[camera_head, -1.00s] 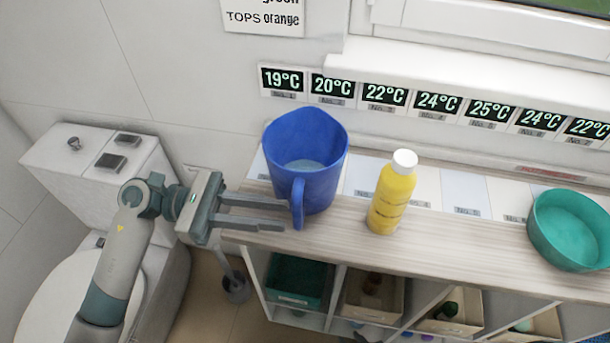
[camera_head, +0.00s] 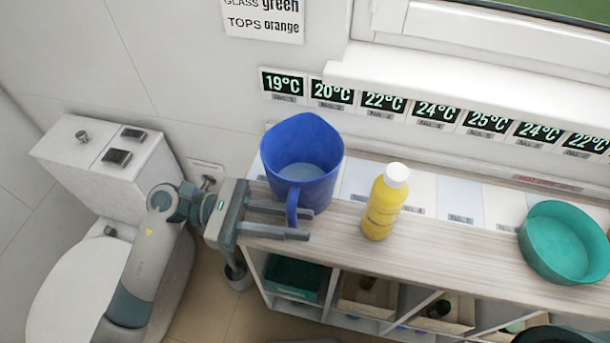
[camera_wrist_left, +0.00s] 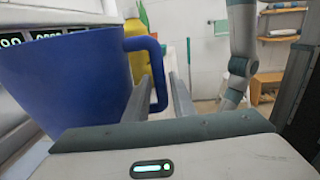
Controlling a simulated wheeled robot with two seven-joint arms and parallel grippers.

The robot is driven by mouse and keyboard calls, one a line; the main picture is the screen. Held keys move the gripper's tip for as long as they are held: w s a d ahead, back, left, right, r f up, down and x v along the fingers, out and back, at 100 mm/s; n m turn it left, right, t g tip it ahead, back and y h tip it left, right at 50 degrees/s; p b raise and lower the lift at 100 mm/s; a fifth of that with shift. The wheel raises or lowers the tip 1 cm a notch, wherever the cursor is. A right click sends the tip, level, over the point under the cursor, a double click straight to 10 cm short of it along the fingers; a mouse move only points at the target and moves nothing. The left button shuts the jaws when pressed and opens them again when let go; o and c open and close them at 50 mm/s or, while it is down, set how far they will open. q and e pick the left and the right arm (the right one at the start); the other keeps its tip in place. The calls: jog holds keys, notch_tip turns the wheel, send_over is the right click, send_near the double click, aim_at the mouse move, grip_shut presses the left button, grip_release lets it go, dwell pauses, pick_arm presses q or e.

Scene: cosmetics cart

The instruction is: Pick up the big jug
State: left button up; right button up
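The big blue jug (camera_head: 302,155) stands upright near the left end of the shelf top, with pale liquid or a pale bottom showing inside. Its handle (camera_head: 292,208) points toward the front. My left gripper (camera_head: 297,222) is open at the handle, its two fingers level and apart. In the left wrist view the jug (camera_wrist_left: 65,80) fills the left side. Its handle (camera_wrist_left: 158,75) reaches between the spread fingers of my left gripper (camera_wrist_left: 165,90). I cannot tell whether either finger touches it. My right gripper is not in view.
A yellow bottle (camera_head: 383,208) with a white cap stands right of the jug. A teal bowl (camera_head: 563,243) is farther right on the shelf top (camera_head: 445,250). The wall and window ledge (camera_head: 460,90) close off the back. A toilet (camera_head: 80,260) stands at left.

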pick_arm(q)
jog(key=shift+a, duration=0.1)
dwell(0.3)
grip_shut()
jog(key=shift+r, duration=0.1)
dwell(1.2)
